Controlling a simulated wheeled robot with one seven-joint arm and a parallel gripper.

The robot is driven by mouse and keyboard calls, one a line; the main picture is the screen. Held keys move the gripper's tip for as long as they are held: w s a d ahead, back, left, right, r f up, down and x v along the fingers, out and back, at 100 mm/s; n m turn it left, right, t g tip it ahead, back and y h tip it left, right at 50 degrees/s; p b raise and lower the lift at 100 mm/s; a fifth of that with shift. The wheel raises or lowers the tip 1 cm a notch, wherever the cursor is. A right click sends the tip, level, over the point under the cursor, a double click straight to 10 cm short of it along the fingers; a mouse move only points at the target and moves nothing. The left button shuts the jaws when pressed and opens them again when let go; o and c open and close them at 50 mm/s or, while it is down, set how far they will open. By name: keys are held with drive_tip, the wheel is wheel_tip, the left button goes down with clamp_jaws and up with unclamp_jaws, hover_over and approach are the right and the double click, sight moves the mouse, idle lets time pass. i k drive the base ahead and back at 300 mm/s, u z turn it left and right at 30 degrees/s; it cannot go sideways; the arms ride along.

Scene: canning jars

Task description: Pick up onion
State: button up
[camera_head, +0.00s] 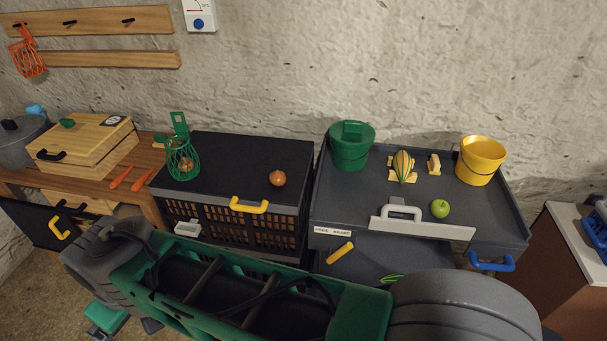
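A round brown onion (278,178) sits on the right part of the black lid (236,146) of a slatted crate, clear of other things. Its whole top and front show. Brownish items also show inside a green wire basket (182,160) at the left of the same lid; I cannot tell exactly what they are. My green and grey arm crosses the lower foreground, below the onion and in front of the crate. My gripper's fingers are not visible in this view.
The crate has a yellow handle (249,205) at its front edge. Right of it, a dark worktop (338,197) holds a green bucket (351,148), a yellow bucket (481,161), a striped squash (403,166) and a green apple (440,208). Left is a wooden box (82,146).

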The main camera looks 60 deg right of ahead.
sight(278, 178)
drive_tip(key=z, duration=2.05)
drive_tip(key=k, duration=0.35)
drive_tip(key=u, duration=1.65)
drive_tip(key=i, duration=1.05)
drive_tip(key=z, duration=0.1)
